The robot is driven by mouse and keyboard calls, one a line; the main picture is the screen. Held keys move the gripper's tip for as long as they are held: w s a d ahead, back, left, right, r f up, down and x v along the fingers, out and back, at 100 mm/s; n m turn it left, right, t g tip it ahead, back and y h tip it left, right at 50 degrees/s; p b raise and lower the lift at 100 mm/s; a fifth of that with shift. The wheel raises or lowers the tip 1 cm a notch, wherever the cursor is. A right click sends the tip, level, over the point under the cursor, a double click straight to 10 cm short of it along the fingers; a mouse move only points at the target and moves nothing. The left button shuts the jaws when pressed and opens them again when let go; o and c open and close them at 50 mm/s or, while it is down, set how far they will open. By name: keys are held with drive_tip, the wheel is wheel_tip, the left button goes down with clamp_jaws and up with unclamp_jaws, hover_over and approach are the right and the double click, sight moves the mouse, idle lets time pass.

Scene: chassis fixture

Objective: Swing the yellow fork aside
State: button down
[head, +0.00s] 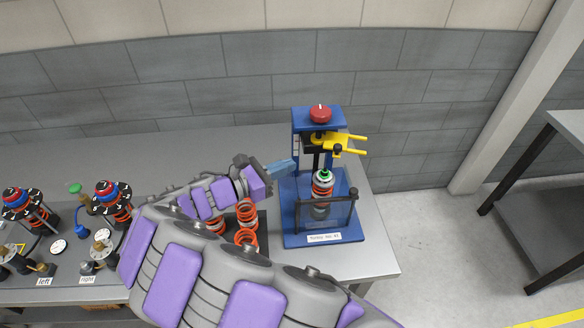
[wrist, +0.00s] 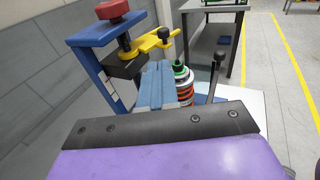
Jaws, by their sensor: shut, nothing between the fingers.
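The yellow fork (head: 345,143) sits near the top of the blue press fixture (head: 355,221), under its red knob (head: 320,113). Its two prongs point right, away from the press column. In the wrist view the yellow fork (wrist: 152,43) shows beyond my fingertips, with a black knob on it. My gripper (head: 293,167) is shut and empty, left of the press column and lower than the fork in the head view. Its blue fingers (wrist: 157,84) lie together in the wrist view. I see no contact with the fork.
A spring assembly with a green top (head: 323,178) stands in the press below the fork, behind a black bar (head: 327,200). Orange springs (head: 246,212) lie left of the press. Strut assemblies (head: 110,200) stand farther left. Floor is clear to the right.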

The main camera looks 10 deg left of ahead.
sight(336, 150)
drive_tip(key=x, duration=0.3)
drive_tip(key=b+x, duration=0.1)
drive_tip(key=x, duration=0.3)
drive_tip(key=b+x, duration=0.1)
drive_tip(key=x, duration=0.2)
drive_tip(key=shift+s+d, duration=0.2)
drive_tip(key=shift+d, duration=0.4)
drive_tip(key=shift+w+d+f+b, duration=0.1)
drive_tip(key=shift+w+d+b, duration=0.1)
drive_tip(key=shift+w+b, duration=0.25)
drive_tip(key=shift+w+a, duration=0.15)
drive_tip(key=shift+a, duration=0.1)
drive_tip(key=shift+d, duration=0.45)
drive_tip(key=shift+w+d+r+n+t+y+p, duration=0.2)
drive_tip(key=shift+d+r+n+t+y+p, duration=0.1)
drive_tip(key=shift+d+n+t+y+p, duration=0.45)
drive_tip(key=shift+w+d+f+p, duration=0.15)
drive_tip(key=shift+w+p, duration=0.1)
drive_tip(key=shift+p, duration=0.4)
drive_tip(key=shift+d+f, duration=0.1)
